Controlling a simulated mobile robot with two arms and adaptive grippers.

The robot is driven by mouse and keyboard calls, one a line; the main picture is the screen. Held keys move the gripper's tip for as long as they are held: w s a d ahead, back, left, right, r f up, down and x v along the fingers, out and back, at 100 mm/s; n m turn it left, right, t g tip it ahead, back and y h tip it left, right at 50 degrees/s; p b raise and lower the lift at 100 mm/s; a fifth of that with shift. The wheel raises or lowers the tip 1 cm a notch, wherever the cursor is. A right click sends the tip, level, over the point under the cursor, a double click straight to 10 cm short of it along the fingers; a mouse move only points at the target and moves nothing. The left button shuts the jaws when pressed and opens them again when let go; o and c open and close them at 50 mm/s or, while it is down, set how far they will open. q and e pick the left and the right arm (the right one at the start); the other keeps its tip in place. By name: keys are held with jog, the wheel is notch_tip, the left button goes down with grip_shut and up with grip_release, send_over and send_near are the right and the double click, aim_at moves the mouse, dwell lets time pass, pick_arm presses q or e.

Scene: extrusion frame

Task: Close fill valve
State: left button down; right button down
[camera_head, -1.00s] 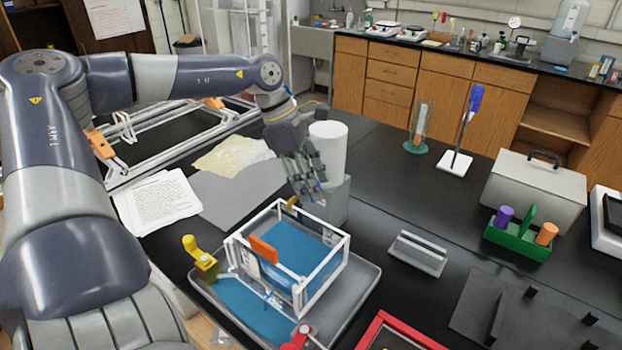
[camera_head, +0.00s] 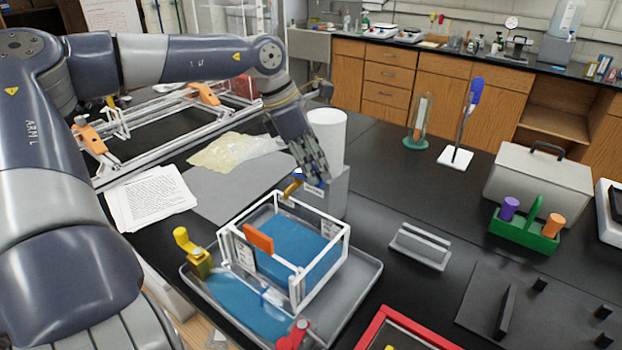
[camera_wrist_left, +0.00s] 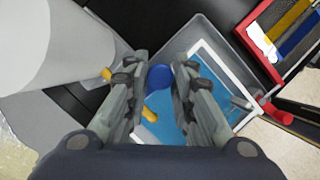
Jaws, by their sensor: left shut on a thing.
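The fill valve's blue handle (camera_wrist_left: 160,77) shows between my left fingertips in the wrist view. My left gripper (camera_head: 318,178) is shut on this handle, with a finger against each side; it also shows in the left wrist view (camera_wrist_left: 160,62). A yellow pipe (camera_head: 291,188) with the valve runs at the back edge of a clear white-framed tank (camera_head: 345,235) of blue water. In the wrist view, the fingers hide the pipe's middle; its end (camera_wrist_left: 149,115) shows over the tank. My right gripper is not in view.
A white cylinder (camera_head: 327,138) on a grey block (camera_head: 334,193) stands close beside my left gripper. The tank stands in a grey tray (camera_head: 365,278). A yellow fitting (camera_head: 196,258) and a red valve (camera_head: 293,335) sit at the tray's edge. Papers (camera_head: 150,198) lie left.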

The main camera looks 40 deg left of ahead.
pick_arm(q)
jog(key=shift+w+n, duration=0.15)
jog(key=shift+n, duration=0.25)
jog(key=c, duration=1.4)
grip_release()
jog(key=v, duration=1.2)
jog(key=shift+d, duration=0.1)
